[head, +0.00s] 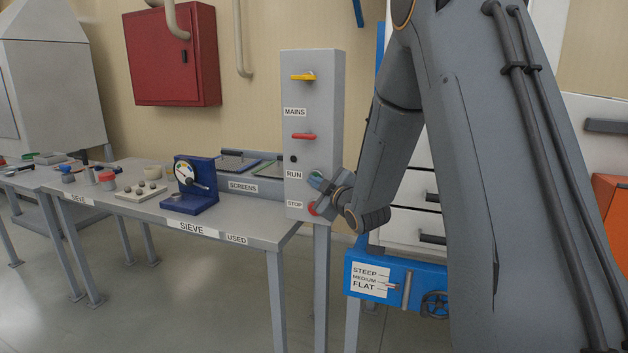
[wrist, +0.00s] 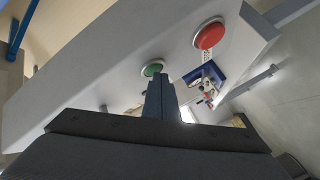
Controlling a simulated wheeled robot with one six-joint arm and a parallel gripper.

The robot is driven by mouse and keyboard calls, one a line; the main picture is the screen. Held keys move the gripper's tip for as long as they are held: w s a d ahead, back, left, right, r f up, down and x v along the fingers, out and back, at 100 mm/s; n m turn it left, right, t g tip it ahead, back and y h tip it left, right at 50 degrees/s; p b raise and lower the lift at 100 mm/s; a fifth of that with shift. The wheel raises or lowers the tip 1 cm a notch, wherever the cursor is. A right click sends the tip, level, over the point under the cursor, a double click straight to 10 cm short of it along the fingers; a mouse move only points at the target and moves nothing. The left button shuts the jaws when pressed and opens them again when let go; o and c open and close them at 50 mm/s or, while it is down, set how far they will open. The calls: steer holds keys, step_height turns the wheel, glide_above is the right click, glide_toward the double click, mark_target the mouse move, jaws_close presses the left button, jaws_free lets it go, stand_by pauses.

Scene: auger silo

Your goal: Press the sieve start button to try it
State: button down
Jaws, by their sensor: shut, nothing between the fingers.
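The grey control box (head: 312,120) stands on a post at the right end of the table. Its green button (head: 316,174) sits beside the RUN label, and the red button (head: 312,209) sits below it beside the STOP label. In the wrist view the green button (wrist: 152,68) and the red button (wrist: 209,36) both show on the box face. My gripper (head: 318,184) is shut and empty, with its tips right at the green button. In the wrist view my gripper's fingertips (wrist: 158,78) overlap the green button's lower edge; I cannot tell whether they touch it.
A yellow handle (head: 303,77) by the MAINS label and a red handle (head: 303,136) are higher on the box. The SIEVE table (head: 240,236) holds a blue dial device (head: 194,185). A blue frame (head: 400,283) with a STEEP/FLAT plate stands below my arm.

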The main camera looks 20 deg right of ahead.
steer(key=shift+s, duration=0.1)
steer(key=shift+s+a, duration=0.5)
steer(key=shift+s, duration=0.15)
steer(key=s+a, duration=0.1)
steer(key=s, duration=0.1)
steer(key=s+a, duration=0.2)
stand_by(0.6)
